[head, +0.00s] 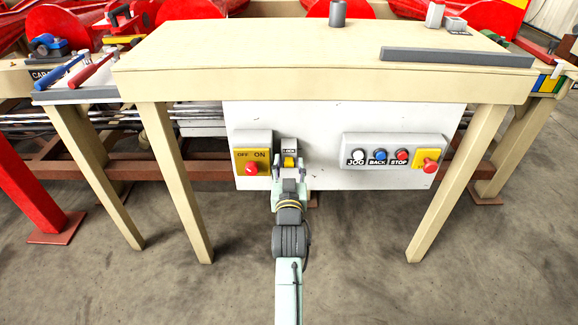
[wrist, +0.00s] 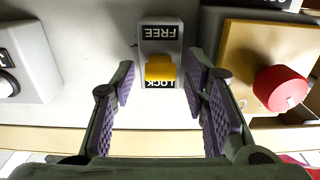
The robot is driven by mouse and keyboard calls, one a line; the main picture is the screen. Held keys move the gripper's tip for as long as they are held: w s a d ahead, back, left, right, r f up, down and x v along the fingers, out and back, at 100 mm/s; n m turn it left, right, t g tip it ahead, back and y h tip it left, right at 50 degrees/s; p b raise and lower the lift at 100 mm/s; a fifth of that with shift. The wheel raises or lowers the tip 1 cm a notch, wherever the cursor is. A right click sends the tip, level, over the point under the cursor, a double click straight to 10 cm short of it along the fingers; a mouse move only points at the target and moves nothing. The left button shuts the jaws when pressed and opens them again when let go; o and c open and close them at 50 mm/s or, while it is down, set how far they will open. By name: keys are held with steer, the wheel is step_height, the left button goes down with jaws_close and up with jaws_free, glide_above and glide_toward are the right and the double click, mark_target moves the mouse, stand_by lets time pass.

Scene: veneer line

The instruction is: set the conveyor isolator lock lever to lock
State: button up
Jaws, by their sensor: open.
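The isolator is a small grey box (wrist: 160,48) on the white panel, with a yellow lever (wrist: 160,69) on its face. It carries a FREE label (wrist: 160,32) and a LOCK label (wrist: 160,83). In the wrist view the lever's block lies beside the LOCK label, partly over its edge, apart from the FREE label. I cannot tell its exact setting. In the head view the yellow lever (head: 289,161) shows just beyond my gripper (head: 290,181). In the wrist view my gripper (wrist: 161,88) is open and empty, one finger on each side of the lever, with visible gaps.
The OFF/ON box has a red knob (head: 251,168) close on the left in the head view; it also shows in the wrist view (wrist: 280,88). A button box (head: 347,140) with JOG, BACK and STOP is on the right. The table top (head: 270,45) overhangs the panel.

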steer(key=c, duration=0.8)
steer(key=r+g+p, duration=0.1)
steer(key=p, duration=0.2)
steer(key=shift+r+p, duration=0.15)
steer(key=shift+p, duration=0.25)
steer(key=shift+c, duration=0.2)
steer(key=g+p, duration=0.1)
steer(key=p, duration=0.1)
steer(key=shift+r+p, duration=0.1)
steer(key=shift+p, duration=0.25)
steer(key=shift+w+f+g+p, duration=0.1)
steer(key=shift+f+g+p, duration=0.2)
steer(key=shift+p, duration=0.35)
